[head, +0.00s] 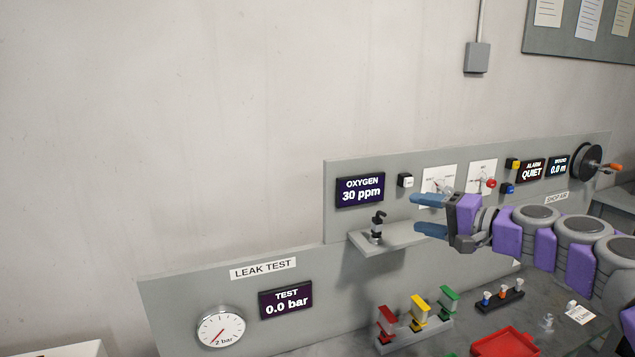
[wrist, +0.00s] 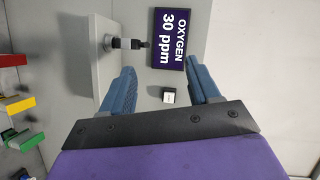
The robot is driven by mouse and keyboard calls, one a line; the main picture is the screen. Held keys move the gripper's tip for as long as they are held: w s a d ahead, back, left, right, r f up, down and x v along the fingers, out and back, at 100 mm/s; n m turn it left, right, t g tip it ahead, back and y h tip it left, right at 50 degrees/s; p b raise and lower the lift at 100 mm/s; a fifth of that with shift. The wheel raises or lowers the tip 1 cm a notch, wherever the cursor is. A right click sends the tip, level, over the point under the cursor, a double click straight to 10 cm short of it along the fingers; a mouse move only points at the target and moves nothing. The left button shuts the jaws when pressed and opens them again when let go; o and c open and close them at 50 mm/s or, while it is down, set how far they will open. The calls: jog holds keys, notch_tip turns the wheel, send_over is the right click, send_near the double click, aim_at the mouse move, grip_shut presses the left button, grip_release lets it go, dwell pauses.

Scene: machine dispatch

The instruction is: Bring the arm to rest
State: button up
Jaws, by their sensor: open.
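My gripper (head: 430,215) is raised in front of the grey panel in the head view, with its blue fingers apart and nothing between them. My purple and grey arm reaches in from the right edge. In the wrist view the open fingers (wrist: 163,88) point toward the panel. A small shelf (head: 375,246) holds a black and grey fitting (head: 377,226), just left of my fingertips in the head view. The oxygen display (head: 360,190) reads 30 ppm and also shows in the wrist view (wrist: 180,40). A white button (wrist: 168,96) appears between the fingers there.
Below are red, yellow and green blocks (head: 418,313) on a stand, a red tray (head: 505,344) and a rack of small coloured parts (head: 498,295). A gauge (head: 220,328) and test display (head: 286,300) are lower left. A crank reel (head: 586,161) is right. Upper left is bare wall.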

jog(key=s+a+f+n+g, duration=0.1)
jog(key=s+a+n+g, duration=0.15)
jog(key=a, duration=0.35)
jog(key=s+a+n+g, duration=0.1)
jog(key=s+a, duration=0.3)
jog(key=a, duration=0.1)
jog(key=s+a+f+n+g+h, duration=0.4)
jog(key=s+a+f, duration=0.4)
jog(key=s, duration=0.5)
jog(key=s+d+f+g+h, duration=0.3)
jog(key=s+d+f, duration=0.2)
jog(key=s+f, duration=0.3)
jog(key=s+d+f+g+h, duration=0.3)
jog(key=s+d+f, duration=0.2)
jog(key=s, duration=1)
notch_tip(320, 180, down, 3)
jog(key=shift+s+f+h, duration=0.1)
jog(key=shift+s+h, duration=0.15)
jog(key=shift+h, duration=0.15)
jog(key=shift+c, duration=0.4)
